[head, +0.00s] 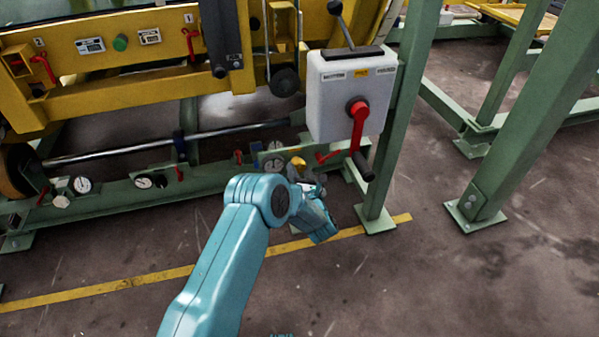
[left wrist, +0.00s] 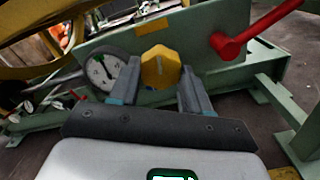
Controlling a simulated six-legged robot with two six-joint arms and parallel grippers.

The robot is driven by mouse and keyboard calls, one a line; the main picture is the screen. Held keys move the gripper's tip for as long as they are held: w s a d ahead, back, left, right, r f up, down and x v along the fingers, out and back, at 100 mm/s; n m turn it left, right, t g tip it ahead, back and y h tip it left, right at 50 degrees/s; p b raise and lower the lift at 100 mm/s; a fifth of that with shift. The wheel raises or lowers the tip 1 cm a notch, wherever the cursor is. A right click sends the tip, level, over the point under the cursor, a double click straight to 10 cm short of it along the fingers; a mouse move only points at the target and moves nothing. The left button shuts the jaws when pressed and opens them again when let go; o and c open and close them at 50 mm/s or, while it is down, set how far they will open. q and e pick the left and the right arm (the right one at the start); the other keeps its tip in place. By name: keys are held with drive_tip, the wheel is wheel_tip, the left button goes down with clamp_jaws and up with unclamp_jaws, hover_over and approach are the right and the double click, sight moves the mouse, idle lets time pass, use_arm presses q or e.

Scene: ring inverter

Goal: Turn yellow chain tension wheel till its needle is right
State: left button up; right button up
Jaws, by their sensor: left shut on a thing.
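The yellow wheel (left wrist: 160,67) sits on the green panel, between the fingers of my left gripper (left wrist: 158,90) in the left wrist view. The gripper is shut on it. In the head view the wheel (head: 298,163) shows small at my left gripper (head: 305,175), low on the green rail. A round white gauge (left wrist: 102,71) with a dark needle and a green mark on its rim is just left of the wheel. Its needle points up and left, apart from the green mark near the top. My right gripper is not in view.
A red lever (left wrist: 250,30) juts out right of the wheel. A white box (head: 345,90) with a red crank (head: 357,125) stands above my gripper. More gauges (head: 82,184) line the rail at left. A green post (head: 410,100) stands at right; the floor in front is clear.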

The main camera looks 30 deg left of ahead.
use_arm(q)
drive_tip(key=shift+d+n, duration=0.1)
drive_tip(key=shift+n, duration=1)
drive_tip(key=o, duration=1.1)
drive_tip(key=shift+c, duration=0.2)
